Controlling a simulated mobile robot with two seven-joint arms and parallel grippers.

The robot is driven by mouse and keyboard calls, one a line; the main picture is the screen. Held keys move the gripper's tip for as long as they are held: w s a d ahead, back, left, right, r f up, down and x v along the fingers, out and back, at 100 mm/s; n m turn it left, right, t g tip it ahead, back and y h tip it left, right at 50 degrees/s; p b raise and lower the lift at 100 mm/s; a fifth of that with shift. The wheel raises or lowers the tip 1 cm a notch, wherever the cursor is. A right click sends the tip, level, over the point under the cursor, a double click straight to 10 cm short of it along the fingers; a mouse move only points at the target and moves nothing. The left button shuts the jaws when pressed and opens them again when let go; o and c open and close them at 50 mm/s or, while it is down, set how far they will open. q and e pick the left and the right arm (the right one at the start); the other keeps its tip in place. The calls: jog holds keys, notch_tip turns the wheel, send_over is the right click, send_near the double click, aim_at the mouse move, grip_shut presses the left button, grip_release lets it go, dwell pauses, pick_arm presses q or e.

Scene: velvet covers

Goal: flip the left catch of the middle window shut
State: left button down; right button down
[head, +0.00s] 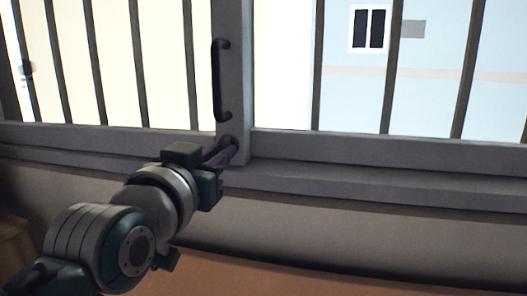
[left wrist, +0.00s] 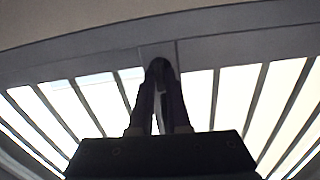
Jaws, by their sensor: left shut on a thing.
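The barred window (head: 285,145) has a grey frame with a wide upright post. A small dark catch (head: 228,141) sits low on that post, largely hidden by my fingers. My left gripper (head: 224,152) reaches up from the lower left and is shut on the catch. In the left wrist view the two fingers of the left gripper (left wrist: 160,95) come together at their tips around the dark catch (left wrist: 160,66). The catch's exact angle cannot be told. My right gripper is in neither view.
A black vertical pull handle (head: 219,80) is on the post just above the left gripper. Vertical bars (head: 392,68) cross the panes on both sides. A grey sill (head: 380,185) runs below the frame, above an orange-brown surface (head: 330,272).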

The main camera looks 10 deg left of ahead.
pick_arm(q)
jog(key=shift+n, duration=0.5)
jog(key=c, duration=0.9)
grip_release()
jog(key=shift+s, duration=0.15)
jog(key=s+b, duration=0.4)
jog(key=s, duration=0.5)
jog(key=shift+s+a, duration=0.15)
jog(key=shift+s, duration=0.2)
